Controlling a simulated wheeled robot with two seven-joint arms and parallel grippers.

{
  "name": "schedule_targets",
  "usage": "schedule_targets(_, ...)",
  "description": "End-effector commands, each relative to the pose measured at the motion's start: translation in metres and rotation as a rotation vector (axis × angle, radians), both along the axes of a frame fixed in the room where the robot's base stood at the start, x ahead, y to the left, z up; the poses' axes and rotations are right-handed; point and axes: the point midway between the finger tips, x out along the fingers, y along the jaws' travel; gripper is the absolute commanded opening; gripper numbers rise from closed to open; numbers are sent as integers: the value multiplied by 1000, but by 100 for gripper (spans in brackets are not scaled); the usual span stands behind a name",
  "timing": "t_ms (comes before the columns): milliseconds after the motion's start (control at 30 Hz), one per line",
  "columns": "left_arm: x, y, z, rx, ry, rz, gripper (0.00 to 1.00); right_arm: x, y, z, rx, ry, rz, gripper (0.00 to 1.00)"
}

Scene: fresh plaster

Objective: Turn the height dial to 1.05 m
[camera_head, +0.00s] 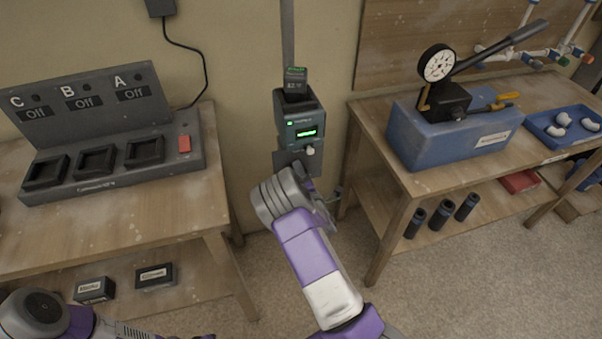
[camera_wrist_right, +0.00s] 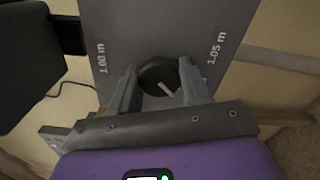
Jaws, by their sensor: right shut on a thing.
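The height dial (camera_wrist_right: 158,73) is a round black knob with a white pointer line, on a grey panel (camera_wrist_right: 160,25). The panel has the label "1.00 m" (camera_wrist_right: 102,58) on the left and "1.05 m" (camera_wrist_right: 216,48) on the right. In the right wrist view the pointer line slants toward the lower right, not straight at either label. My right gripper (camera_wrist_right: 159,76) has a finger on each side of the dial and is shut on it. In the head view my right arm reaches the wall device's lower plate (camera_head: 284,158), and my wrist hides the dial. My left gripper is out of view.
The wall device (camera_head: 303,112) has a lit green display (camera_head: 307,133). A left bench (camera_head: 130,211) holds a panel marked A, B, C (camera_head: 85,98). A right bench (camera_head: 420,178) holds a blue block with a lever press (camera_head: 455,130) and a blue tray (camera_head: 552,137).

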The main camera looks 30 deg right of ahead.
Motion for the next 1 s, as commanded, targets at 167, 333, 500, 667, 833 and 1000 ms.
schedule_targets(167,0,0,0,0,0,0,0,0,2,0,166,-38,4,16)
schedule_targets(333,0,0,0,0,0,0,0,0,2,0,325,-77,4,16)
schedule_targets(500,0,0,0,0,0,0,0,0,2,1,482,-113,5,16)
schedule_targets(667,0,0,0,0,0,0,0,0,2,1,631,-149,6,16)
schedule_targets(833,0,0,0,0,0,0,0,0,3,2,787,-187,6,16)
schedule_targets(1000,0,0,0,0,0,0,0,0,2,2,945,-224,7,16)
